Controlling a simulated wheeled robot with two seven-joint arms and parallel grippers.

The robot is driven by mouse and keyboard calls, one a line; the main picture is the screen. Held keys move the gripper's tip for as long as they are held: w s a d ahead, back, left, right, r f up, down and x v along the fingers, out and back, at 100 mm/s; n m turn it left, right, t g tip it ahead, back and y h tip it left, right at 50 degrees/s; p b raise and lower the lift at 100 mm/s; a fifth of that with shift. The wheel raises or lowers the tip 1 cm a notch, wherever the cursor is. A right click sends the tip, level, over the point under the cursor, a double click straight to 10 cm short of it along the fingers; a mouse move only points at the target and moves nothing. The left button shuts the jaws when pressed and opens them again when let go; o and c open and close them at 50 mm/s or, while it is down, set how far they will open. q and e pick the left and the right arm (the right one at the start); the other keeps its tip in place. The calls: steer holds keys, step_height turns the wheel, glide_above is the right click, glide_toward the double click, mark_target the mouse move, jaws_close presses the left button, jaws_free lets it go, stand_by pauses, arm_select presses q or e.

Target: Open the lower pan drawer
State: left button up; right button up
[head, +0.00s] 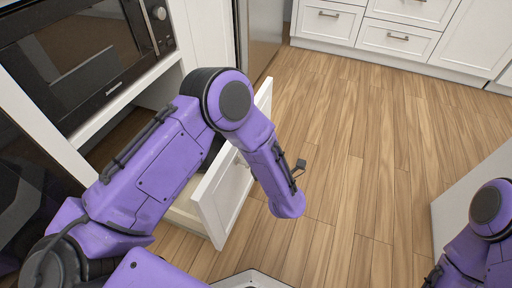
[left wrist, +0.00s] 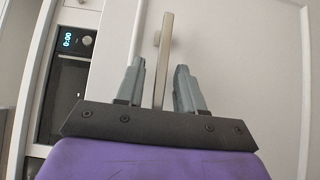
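A white drawer (head: 222,205) under the built-in oven stands pulled out from its cabinet, with part of its inside showing behind my left arm. In the left wrist view, the drawer's metal bar handle (left wrist: 165,62) runs between the two grey fingers of my left gripper (left wrist: 160,88). The fingers are apart, with a gap on each side of the bar, so the gripper is open around it. In the head view my left arm hides that gripper. My right arm shows at the lower right corner, but its gripper is not in view.
A black built-in oven (head: 85,60) sits above the drawer. White cabinets with drawers (head: 395,38) line the far wall. The wooden floor (head: 350,150) in front of the drawer is clear. A pale panel (head: 470,195) stands at the right.

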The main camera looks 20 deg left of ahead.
arm_select(q)
steer(key=p+v, duration=0.2)
steer(key=v, duration=0.8)
steer(key=shift+s+d, duration=0.2)
steer(key=shift+d, duration=0.05)
